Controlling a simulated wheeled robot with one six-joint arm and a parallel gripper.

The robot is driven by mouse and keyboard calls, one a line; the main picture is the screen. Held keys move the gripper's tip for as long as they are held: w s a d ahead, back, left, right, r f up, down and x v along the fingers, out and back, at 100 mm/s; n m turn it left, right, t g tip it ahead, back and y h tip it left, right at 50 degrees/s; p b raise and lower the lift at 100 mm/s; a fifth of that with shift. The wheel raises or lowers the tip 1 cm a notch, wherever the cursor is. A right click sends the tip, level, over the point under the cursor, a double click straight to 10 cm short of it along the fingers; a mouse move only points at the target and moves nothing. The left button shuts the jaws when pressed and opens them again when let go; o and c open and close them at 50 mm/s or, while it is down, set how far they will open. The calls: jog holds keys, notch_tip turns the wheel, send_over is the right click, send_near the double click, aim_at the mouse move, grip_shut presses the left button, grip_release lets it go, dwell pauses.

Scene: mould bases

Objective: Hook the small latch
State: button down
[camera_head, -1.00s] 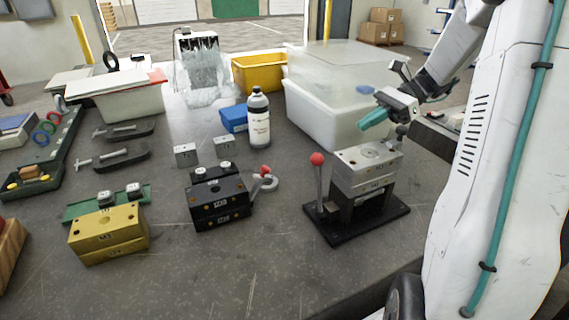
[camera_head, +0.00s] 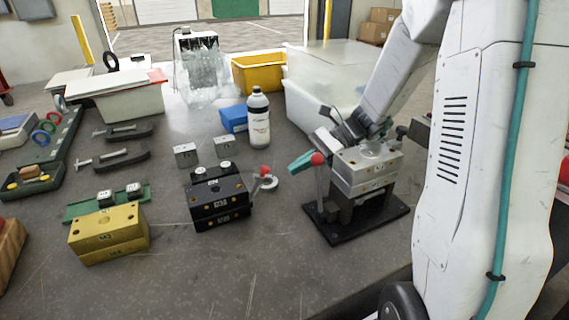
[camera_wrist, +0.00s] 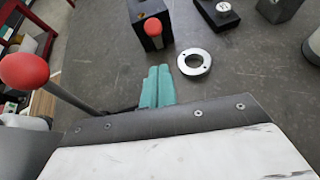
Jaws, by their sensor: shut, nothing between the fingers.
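My gripper (camera_head: 301,163) has teal fingers pressed together and empty. In the head view it is behind and beside the tall red-knobbed lever (camera_head: 317,159) of the grey block stand. The black block (camera_head: 219,201) stands to the left, with a small red-knobbed lever (camera_head: 265,171) at its right side. I cannot tell for sure whether this is the small latch. In the wrist view my fingers (camera_wrist: 157,87) point toward the black block (camera_wrist: 146,14) and its small red knob (camera_wrist: 153,27), apart from both. The tall lever's knob (camera_wrist: 25,72) is close at the left.
A metal ring (camera_wrist: 194,62) lies beside the black block. The grey block (camera_head: 366,165) is on a black base plate (camera_head: 352,230). A bottle (camera_head: 259,120), blue box (camera_head: 234,118) and clear bin (camera_head: 312,110) stand behind. A gold block (camera_head: 109,232) is at left; the table front is clear.

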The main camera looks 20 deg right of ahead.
aim_at(264, 170)
jog(key=shift+w+a+r, duration=0.1)
jog(key=shift+a+r, duration=0.1)
jog(key=shift+a, duration=0.45)
jog(key=shift+w+a+r, duration=0.1)
jog(key=shift+a+r, duration=0.1)
jog(key=shift+a, duration=0.45)
jog(key=shift+w+a+r, duration=0.1)
jog(key=shift+a+r, duration=0.1)
jog(key=shift+a, duration=0.45)
jog(key=shift+r, duration=0.1)
jog(key=shift+a+r+h, duration=0.25)
jog(key=shift+a+h, duration=0.1)
jog(key=shift+h, duration=0.05)
jog(key=shift+a+r+h, duration=0.2)
jog(key=shift+h, duration=0.1)
jog(key=shift+a+r+h, duration=0.7)
jog(key=shift+a+h, duration=0.35)
jog(key=shift+h, duration=0.05)
jog(key=shift+a+r+h, duration=0.2)
jog(key=shift+a+h, duration=0.25)
jog(key=shift+a, duration=0.05)
jog(key=shift+a+r+h, duration=0.2)
jog(key=shift+a+h, duration=0.25)
jog(key=shift+a+r, duration=0.15)
jog(key=shift+a, duration=0.45)
jog(key=shift+d, duration=0.1)
